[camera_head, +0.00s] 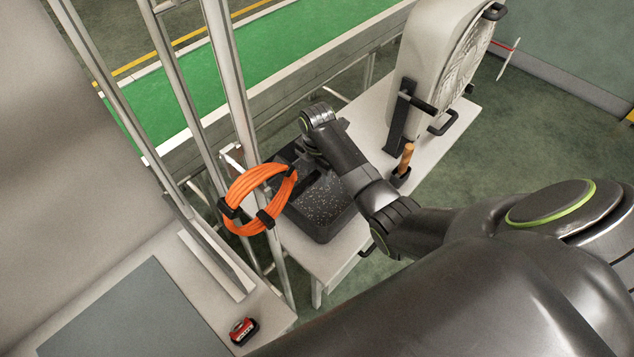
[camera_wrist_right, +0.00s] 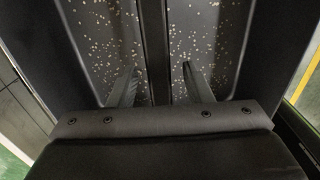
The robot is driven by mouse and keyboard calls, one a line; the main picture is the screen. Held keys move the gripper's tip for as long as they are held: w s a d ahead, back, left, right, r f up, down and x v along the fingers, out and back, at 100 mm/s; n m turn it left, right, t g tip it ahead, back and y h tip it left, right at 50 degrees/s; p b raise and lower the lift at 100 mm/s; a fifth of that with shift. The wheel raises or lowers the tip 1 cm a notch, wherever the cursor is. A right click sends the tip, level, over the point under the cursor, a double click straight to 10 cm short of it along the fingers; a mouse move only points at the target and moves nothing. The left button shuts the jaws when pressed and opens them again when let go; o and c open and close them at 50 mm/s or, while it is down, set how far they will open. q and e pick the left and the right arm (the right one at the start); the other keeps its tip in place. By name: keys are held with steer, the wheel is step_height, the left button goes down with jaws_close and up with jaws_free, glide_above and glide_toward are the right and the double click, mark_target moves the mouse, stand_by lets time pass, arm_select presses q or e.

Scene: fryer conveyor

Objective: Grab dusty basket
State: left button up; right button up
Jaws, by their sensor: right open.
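The dusty basket (camera_head: 321,208) is a dark bin with pale specks inside, on the white table in the head view. In the right wrist view, the basket (camera_wrist_right: 100,38) fills most of the picture, with a dark central bar (camera_wrist_right: 155,50) between two speckled sides. My right gripper (camera_wrist_right: 159,86) is open, with one finger on each side of that bar's line. I cannot tell whether the fingers touch it. In the head view my right gripper (camera_head: 308,172) reaches down over the basket's far part, and the arm hides some of its rim. My left gripper is not in view.
An orange cable coil (camera_head: 238,197) hangs by metal posts, left of the basket. A large pale fan-like unit (camera_head: 420,55) and a wooden-handled tool (camera_head: 406,157) are on the table (camera_head: 452,118). A green conveyor (camera_head: 285,45) runs behind. A small red item (camera_head: 243,329) lies front left.

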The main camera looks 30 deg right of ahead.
steer(key=shift+c, duration=0.4)
jaws_close()
steer(key=shift+w, duration=0.1)
